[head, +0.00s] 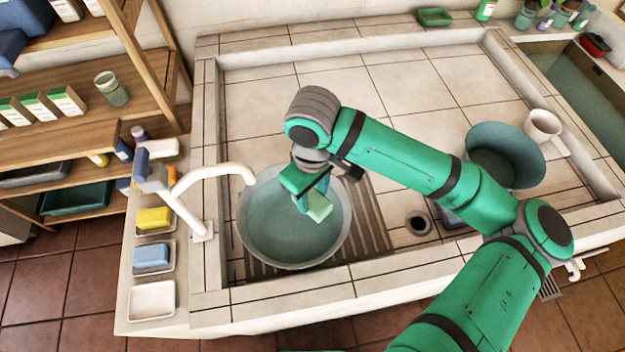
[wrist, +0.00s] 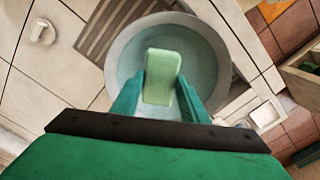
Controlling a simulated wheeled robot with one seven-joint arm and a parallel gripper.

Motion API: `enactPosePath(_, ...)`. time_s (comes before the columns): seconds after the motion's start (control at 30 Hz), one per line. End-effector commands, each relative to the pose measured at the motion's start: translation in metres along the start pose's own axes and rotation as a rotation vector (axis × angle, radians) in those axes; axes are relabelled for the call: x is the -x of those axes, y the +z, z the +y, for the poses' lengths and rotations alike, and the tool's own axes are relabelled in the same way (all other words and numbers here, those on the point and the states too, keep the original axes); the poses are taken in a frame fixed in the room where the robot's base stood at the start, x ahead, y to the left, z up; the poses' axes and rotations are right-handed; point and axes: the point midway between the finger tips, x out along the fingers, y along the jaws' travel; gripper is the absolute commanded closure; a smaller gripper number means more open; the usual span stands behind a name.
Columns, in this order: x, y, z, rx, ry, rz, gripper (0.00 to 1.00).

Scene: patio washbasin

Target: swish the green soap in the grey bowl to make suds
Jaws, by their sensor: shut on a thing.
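The grey bowl (head: 252,243) stands on a ribbed drain board under the white tap and holds bluish water. My gripper (head: 312,202) is over the bowl, pointing down, and is shut on the pale green soap (head: 320,207). In the wrist view the soap (wrist: 162,78) sits between the two green fingers of my gripper (wrist: 160,98), with the bowl (wrist: 118,62) around and behind it. I cannot tell whether the soap touches the water. No suds show on the water.
The white tap (head: 205,172) reaches over the bowl's left rim. Yellow soap (head: 154,218), blue soap (head: 152,256) and an empty white dish (head: 152,300) line the left ledge. A dark teal basin (head: 530,165) and a white mug (head: 542,126) stand at right. The back tiles are clear.

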Motion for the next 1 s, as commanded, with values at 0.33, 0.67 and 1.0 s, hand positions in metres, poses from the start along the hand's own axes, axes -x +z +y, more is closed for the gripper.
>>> enactPosePath(0.33,-0.024,0.0,0.0,0.0,-0.002,0.0,0.83)
enactPosePath(0.67,-0.052,0.0,0.0,-0.001,-0.001,-0.001,0.83)
enactPosePath(1.0,-0.081,0.0,0.0,-0.002,-0.002,-0.001,0.83)
